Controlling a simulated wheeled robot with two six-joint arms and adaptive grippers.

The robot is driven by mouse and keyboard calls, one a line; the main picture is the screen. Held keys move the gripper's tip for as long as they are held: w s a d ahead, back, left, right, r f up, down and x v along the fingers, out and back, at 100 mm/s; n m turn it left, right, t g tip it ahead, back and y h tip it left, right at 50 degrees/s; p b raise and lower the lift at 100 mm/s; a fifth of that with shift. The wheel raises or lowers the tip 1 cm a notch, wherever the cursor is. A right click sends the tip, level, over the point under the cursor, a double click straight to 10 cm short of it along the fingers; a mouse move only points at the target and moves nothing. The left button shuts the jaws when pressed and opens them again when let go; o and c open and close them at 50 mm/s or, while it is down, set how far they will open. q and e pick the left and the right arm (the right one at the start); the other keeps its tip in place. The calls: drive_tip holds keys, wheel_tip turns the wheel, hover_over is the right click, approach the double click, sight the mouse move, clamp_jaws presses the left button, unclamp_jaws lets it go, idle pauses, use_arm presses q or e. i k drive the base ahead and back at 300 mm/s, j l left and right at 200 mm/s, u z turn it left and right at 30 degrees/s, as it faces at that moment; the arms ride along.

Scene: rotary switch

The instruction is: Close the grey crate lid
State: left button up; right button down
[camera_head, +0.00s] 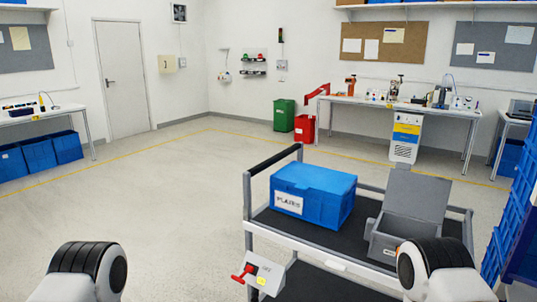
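The grey crate (384,246) sits on the top shelf of a cart at the right. Its grey lid (418,195) stands raised, tilted up and back from the crate, so the crate is open. Part of the crate's front right is hidden behind my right arm. My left arm shows at the bottom left and my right arm at the bottom right, in front of the cart. Neither gripper's fingers are in view.
A closed blue crate (313,194) with a white label stands left of the grey crate on the cart (262,219). A control box with a red handle (258,273) is on the cart's front left. Blue crates (516,215) stack at the right edge. The floor at left is clear.

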sight(424, 197)
drive_tip(key=i+l+z, duration=0.15)
drive_tip(key=i+z, duration=0.4)
drive_tip(key=z, duration=0.25)
drive_tip(key=i+z, duration=0.35)
drive_tip(key=k+j, duration=0.1)
drive_tip(key=j+u, duration=0.05)
drive_tip(key=j, duration=0.05)
